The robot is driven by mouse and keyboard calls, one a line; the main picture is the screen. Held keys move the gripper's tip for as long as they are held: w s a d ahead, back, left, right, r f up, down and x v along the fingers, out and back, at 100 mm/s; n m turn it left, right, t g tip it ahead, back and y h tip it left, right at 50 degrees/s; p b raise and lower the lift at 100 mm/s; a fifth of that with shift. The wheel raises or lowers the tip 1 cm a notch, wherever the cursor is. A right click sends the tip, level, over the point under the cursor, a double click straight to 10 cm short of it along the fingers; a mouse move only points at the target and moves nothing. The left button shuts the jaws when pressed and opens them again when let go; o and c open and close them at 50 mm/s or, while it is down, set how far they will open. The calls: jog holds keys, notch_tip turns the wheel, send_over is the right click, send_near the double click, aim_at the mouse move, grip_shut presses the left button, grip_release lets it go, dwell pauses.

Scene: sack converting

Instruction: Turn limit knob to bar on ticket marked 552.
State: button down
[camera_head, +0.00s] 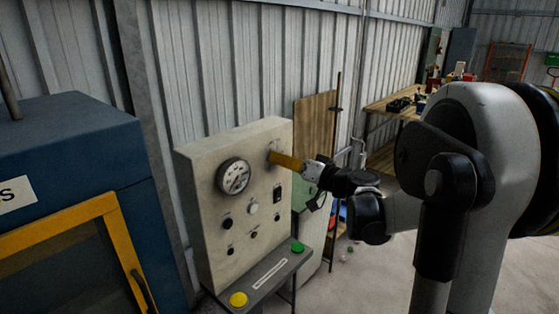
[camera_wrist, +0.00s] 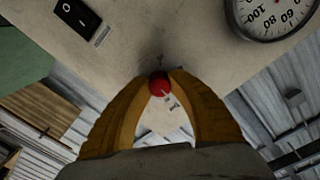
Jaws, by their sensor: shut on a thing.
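The beige control panel (camera_head: 205,168) stands at the wall with a round dial gauge (camera_head: 234,176) on its face. My gripper (camera_head: 277,158) has its yellow fingers at the panel's upper right, right of the gauge. In the wrist view the fingertips (camera_wrist: 159,84) are shut on a small round red knob (camera_wrist: 158,80) at the panel face. Its pointer and scale cannot be made out. The gauge (camera_wrist: 272,14) appears upside down at the top right, with 60, 80 and 100 readable. No ticket marked 552 can be read in either view.
A black rocker switch (camera_head: 277,192) and several small knobs sit lower on the panel. A ledge below carries a green button (camera_head: 297,247) and a yellow button (camera_head: 238,299). A blue machine (camera_head: 75,150) with a yellow-framed door stands left. A workbench (camera_head: 392,104) stands behind right.

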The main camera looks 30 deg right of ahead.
jog(key=c, duration=1.4)
grip_release()
jog(key=shift+a, duration=0.1)
jog(key=shift+c, duration=0.2)
jog(key=v, duration=1.2)
